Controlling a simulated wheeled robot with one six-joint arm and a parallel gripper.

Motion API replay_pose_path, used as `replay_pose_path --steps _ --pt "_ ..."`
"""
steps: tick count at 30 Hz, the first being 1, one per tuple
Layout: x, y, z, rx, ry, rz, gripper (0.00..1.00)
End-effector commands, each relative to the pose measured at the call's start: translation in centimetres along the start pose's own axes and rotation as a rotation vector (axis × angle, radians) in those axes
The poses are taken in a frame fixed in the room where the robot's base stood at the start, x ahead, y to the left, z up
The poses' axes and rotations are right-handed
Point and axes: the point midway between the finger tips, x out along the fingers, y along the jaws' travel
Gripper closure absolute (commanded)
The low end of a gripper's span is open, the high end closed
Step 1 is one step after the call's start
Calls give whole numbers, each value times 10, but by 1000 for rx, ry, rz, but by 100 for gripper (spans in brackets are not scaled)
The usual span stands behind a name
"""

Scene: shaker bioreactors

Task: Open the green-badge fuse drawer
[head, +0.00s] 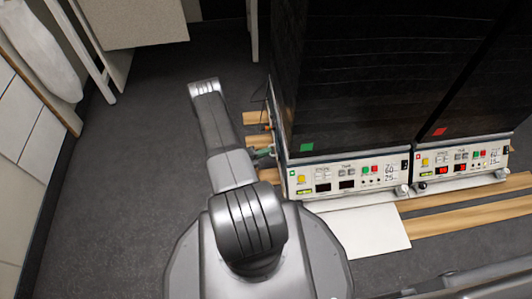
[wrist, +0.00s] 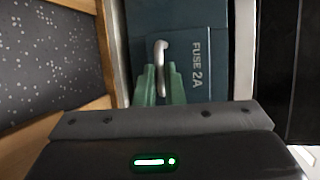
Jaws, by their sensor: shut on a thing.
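The green-badge shaker bioreactor (head: 345,176) is the left one of two dark cabinets, with a green badge (head: 306,147) above its white control panel. In the wrist view, the fuse drawer (wrist: 197,85) is a dark teal face marked "FUSE 2A" with a pale handle (wrist: 161,52). My gripper (wrist: 160,78) has green fingers closed on the lower part of the handle, hiding that part. In the head view, my gripper (head: 264,152) reaches the left side of the green-badge unit. How far the drawer stands out cannot be told.
The red-badge unit (head: 462,164) stands close on the right, its display lit red. Wooden slats (head: 470,216) lie under both units, and a white sheet (head: 360,232) lies in front. Grey floor (head: 130,170) on the left is clear up to the white cabinets.

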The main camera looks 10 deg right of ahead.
Motion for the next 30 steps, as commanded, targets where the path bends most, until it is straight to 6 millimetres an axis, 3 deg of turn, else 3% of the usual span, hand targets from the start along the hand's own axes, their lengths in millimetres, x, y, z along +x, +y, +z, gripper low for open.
replay_pose_path --steps 12,25,27,29,30 --pt "-58 14 26 2 -4 0 100" --pt "-65 16 28 1 -2 1 100" --pt "-65 16 28 1 -2 1 80" --pt "-65 16 28 1 -1 0 69" --pt "-65 16 28 1 -1 0 69"
